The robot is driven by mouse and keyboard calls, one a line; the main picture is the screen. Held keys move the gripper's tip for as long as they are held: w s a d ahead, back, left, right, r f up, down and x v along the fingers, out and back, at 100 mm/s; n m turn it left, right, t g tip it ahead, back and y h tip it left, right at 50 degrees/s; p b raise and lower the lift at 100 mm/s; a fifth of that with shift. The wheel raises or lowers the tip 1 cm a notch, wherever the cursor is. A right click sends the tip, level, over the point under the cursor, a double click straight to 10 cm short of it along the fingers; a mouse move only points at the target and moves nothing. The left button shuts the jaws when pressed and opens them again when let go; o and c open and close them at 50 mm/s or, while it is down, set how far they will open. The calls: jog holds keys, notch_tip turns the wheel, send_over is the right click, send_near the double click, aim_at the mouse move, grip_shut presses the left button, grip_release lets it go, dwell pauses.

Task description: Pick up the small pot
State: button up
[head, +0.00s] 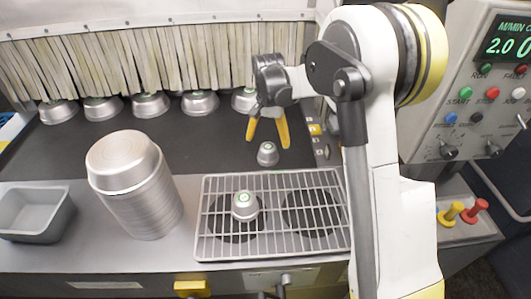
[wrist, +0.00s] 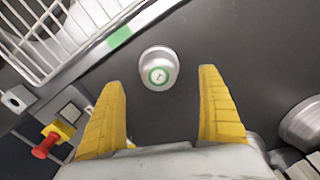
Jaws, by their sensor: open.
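A small silver pot (head: 268,154) with a green-ringed mark on its top stands on the dark belt, just behind the wire rack. It also shows in the wrist view (wrist: 159,69), just beyond my fingertips and between their lines. My gripper (head: 268,132) is open, with yellow fingers pointing down above and slightly behind the pot. In the wrist view my gripper (wrist: 165,78) has its two fingers wide apart with nothing between them. A similar small pot (head: 245,206) sits on the wire rack (head: 278,181).
Several more silver pots (head: 150,104) stand in a row by the strip curtain (head: 130,60). A stack of round pans (head: 138,185) and a grey loaf pan (head: 36,210) stand at the left. A control panel (head: 480,90) is at the right. The belt left of my gripper is clear.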

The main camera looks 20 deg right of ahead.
aim_at(268, 147)
notch_tip(268, 147, down, 6)
jog(key=shift+s+f+b, duration=0.1)
jog(key=shift+f+b, duration=0.15)
jog(key=shift+b, duration=0.9)
jog(key=shift+r, duration=0.1)
jog(key=c, duration=1.3)
